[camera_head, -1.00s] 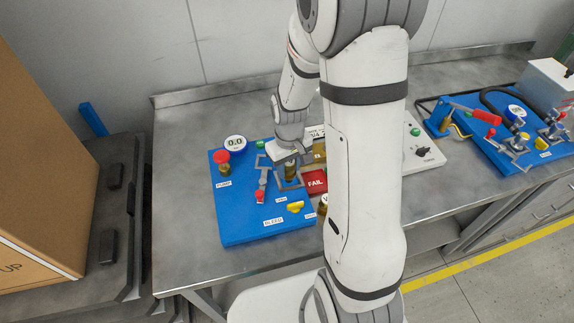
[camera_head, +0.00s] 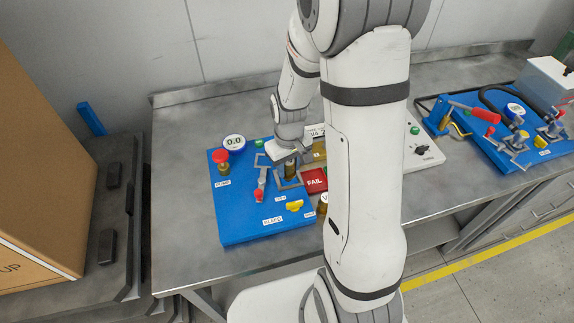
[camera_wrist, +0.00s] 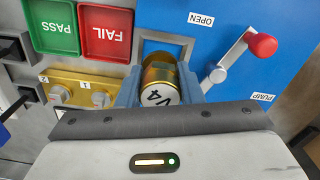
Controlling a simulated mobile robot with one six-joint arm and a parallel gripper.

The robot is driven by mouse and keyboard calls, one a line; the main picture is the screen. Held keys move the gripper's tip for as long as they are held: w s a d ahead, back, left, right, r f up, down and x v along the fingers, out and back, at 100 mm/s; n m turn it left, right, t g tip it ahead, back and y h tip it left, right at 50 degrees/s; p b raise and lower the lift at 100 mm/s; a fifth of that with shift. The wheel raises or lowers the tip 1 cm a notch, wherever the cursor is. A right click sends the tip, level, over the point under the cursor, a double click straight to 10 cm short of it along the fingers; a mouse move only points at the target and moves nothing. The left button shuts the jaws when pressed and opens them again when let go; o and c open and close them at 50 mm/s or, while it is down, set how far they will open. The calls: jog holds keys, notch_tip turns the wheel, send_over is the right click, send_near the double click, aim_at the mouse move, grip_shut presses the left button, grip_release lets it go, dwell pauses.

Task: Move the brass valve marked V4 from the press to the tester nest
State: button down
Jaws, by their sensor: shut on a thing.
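The brass valve marked V4 (camera_wrist: 160,82) is between the fingers of my gripper (camera_wrist: 158,92) in the wrist view, its white marked cap facing the camera. My gripper is shut on it. In the head view my gripper (camera_head: 290,165) is over the blue test station (camera_head: 235,205), with the brass valve body (camera_head: 290,170) just below. A grey square frame (camera_wrist: 150,47) on the blue plate lies behind the valve; I cannot tell whether the valve is seated in it or above it.
A red-knobbed lever (camera_wrist: 240,52) stands near the frame. Red FAIL (camera_wrist: 105,32) and green PASS (camera_wrist: 50,25) trays and a brass plate numbered 1 and 2 (camera_wrist: 75,88) are beside the station. Another brass valve (camera_head: 322,206) is partly behind my arm. A second blue station (camera_head: 487,150) is at right.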

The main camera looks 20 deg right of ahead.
jog(key=shift+f, duration=0.15)
dwell(0.5)
jog(key=shift+f+b, duration=0.35)
jog(key=shift+b, duration=0.2)
jog(key=shift+f+b, duration=0.65)
jog(key=shift+b, duration=0.05)
dwell(0.7)
dwell(0.3)
jog(key=shift+c, duration=2.2)
grip_release()
jog(key=shift+r+p, duration=2.85)
jog(key=shift+r, duration=1.2)
